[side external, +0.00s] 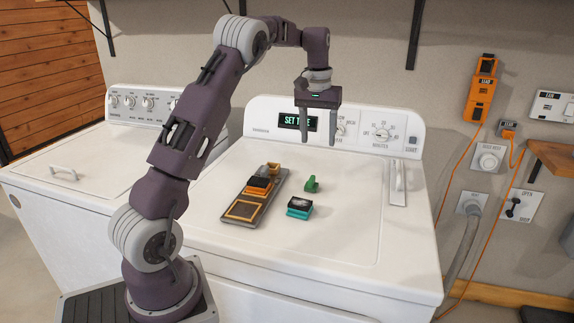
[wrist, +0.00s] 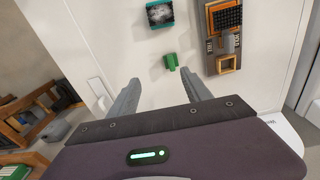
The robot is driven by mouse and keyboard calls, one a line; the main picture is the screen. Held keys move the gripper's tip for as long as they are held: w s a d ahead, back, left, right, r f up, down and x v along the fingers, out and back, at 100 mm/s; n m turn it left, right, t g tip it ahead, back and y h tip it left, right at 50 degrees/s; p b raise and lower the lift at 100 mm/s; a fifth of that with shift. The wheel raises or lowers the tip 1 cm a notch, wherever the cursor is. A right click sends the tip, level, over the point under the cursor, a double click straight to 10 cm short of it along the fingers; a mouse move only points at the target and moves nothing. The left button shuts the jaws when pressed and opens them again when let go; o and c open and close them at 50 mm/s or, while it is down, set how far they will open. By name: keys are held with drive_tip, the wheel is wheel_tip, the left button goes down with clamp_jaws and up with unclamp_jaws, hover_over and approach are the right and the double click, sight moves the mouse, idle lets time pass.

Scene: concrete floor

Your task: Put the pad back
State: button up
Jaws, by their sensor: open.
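A teal block with a dark, mottled top (side external: 299,208) lies on the white machine's top, right of a dark tray (side external: 262,208); I take it to be the pad. It also shows at the top of the wrist view (wrist: 160,14). The tray has an empty-looking orange square outline at its near end, an orange block with a dark top (side external: 258,186) in the middle, and a tan piece (side external: 272,168) at the far end. My gripper (side external: 318,142) is open and empty, raised near the control panel, behind and above the pad. Its fingers also show in the wrist view (wrist: 162,83).
A small green piece (side external: 312,184) stands between the tray and my gripper, behind the teal block; it also shows in the wrist view (wrist: 171,61). The control panel (side external: 360,128) rises at the back.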

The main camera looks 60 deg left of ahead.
drive_tip(key=s+d+r+m+t, duration=0.1)
drive_tip(key=s+d+r+m, duration=0.1)
drive_tip(key=s+d+r, duration=0.55)
drive_tip(key=s+d+r+m+t, duration=0.25)
drive_tip(key=s+d, duration=0.25)
drive_tip(key=d, duration=0.5)
drive_tip(key=s+d+f+m, duration=0.2)
drive_tip(key=s+d, duration=0.2)
drive_tip(key=s, duration=0.4)
drive_tip(key=s+d+f+m+t, duration=0.1)
drive_tip(key=s+d+f+m, duration=0.1)
drive_tip(key=s+d, duration=0.3)
drive_tip(key=s+f, duration=0.1)
drive_tip(key=s, duration=0.3)
drive_tip(key=shift+f, duration=0.25)
drive_tip(key=shift+w+t, duration=0.1)
drive_tip(key=shift+t, duration=0.15)
